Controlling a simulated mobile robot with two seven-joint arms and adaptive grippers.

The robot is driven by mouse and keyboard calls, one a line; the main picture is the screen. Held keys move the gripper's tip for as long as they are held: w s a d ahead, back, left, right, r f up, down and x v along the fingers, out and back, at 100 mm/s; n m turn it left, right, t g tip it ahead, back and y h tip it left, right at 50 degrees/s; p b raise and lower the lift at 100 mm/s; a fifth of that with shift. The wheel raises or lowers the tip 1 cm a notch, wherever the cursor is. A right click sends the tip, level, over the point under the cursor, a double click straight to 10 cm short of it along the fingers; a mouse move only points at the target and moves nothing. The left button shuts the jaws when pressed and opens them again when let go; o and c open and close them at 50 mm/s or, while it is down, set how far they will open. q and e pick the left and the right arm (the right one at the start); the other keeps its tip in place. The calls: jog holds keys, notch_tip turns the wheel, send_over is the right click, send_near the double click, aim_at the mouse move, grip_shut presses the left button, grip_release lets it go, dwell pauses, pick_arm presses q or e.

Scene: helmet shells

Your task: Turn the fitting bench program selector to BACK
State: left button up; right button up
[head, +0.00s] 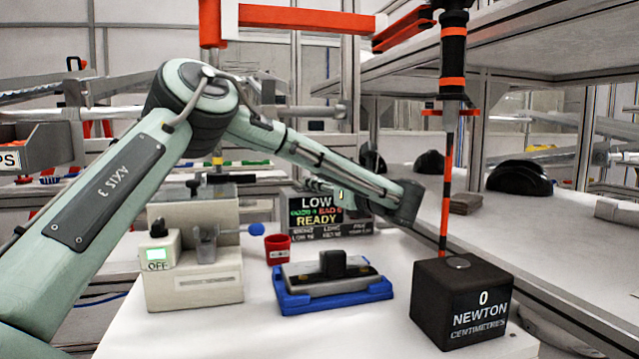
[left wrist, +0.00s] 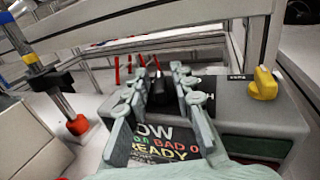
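A yellow lever-like knob (left wrist: 264,83) stands on top of a grey box (left wrist: 225,105) in the left wrist view, beside a small dark label plate (left wrist: 241,77) too small to read. The box's display (left wrist: 165,148) shows "LOW", "BAD" and "READY"; it also shows in the head view (head: 318,210). My left gripper (left wrist: 168,82) is open and empty, over the display box and left of the yellow knob, apart from it. In the head view my left forearm and wrist pass before the box; the fingers and yellow knob cannot be made out there. My right gripper is out of view.
A beige machine (head: 195,285) with a black knob and "OFF" screen (head: 157,259) stands left. A red cup (head: 277,249), blue tray (head: 335,299) and black "0 NEWTON CENTIMETRES" block (head: 462,300) stand on the white table (head: 250,335). A black-orange tool (head: 453,60) hangs above the block.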

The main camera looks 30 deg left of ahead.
pick_arm(q)
grip_shut()
jog(key=n+g+p, duration=0.1)
jog(key=n+g, duration=0.1)
jog(key=g, duration=0.1)
jog(key=shift+w+y+p, duration=0.1)
jog(key=shift+y+p, duration=0.25)
jog(key=shift+y, duration=0.05)
jog(key=shift+n+g, duration=1.6)
jog(key=shift+g, duration=0.9)
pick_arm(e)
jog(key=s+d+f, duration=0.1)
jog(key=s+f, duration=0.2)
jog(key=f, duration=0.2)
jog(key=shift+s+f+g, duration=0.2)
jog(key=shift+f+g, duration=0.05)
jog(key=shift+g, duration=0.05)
pick_arm(q)
jog(key=o, duration=0.6)
grip_release()
jog(key=shift+o, duration=0.2)
jog(key=shift+a+t, duration=0.1)
jog(key=shift+t, duration=0.2)
